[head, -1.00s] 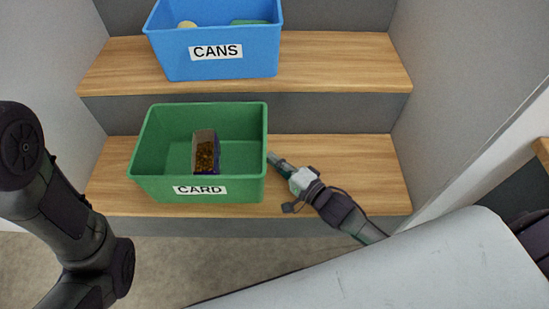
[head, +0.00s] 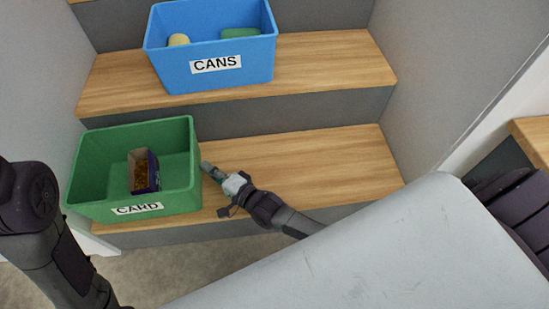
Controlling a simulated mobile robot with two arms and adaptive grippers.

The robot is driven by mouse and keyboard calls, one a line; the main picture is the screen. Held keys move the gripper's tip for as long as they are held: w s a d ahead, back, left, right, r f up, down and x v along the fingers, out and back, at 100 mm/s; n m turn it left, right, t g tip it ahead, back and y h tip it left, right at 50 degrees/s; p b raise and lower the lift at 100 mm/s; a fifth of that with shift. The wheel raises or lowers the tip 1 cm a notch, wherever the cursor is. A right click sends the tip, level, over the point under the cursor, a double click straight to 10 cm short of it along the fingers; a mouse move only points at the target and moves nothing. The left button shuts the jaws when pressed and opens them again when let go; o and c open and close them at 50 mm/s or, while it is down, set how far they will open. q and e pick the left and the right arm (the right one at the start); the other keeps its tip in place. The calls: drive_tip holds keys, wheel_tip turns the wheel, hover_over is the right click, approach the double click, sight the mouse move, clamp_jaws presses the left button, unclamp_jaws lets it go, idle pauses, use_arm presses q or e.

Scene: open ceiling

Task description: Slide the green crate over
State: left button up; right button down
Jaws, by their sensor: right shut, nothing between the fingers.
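The green crate (head: 188,138) with a "CARD" label stands upright on the lower wooden step, at the step's left end. A small box (head: 144,171) with a brown picture and dark purple sides is inside it. My right gripper (head: 208,168) is shut and empty, its tip at the crate's right wall; I cannot tell for certain whether it touches. My left arm shows at the lower left, but its gripper is out of view.
A blue crate (head: 215,67) labelled "CANS" stands on the upper step with a few things inside. The lower step (head: 310,160) is clear to the right of my gripper. Grey walls close both sides. The crate's left side is close to the left wall (head: 40,80).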

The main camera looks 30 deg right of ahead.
sight(192, 142)
idle(0.5)
wheel_tip(192, 142, up, 10)
idle(0.5)
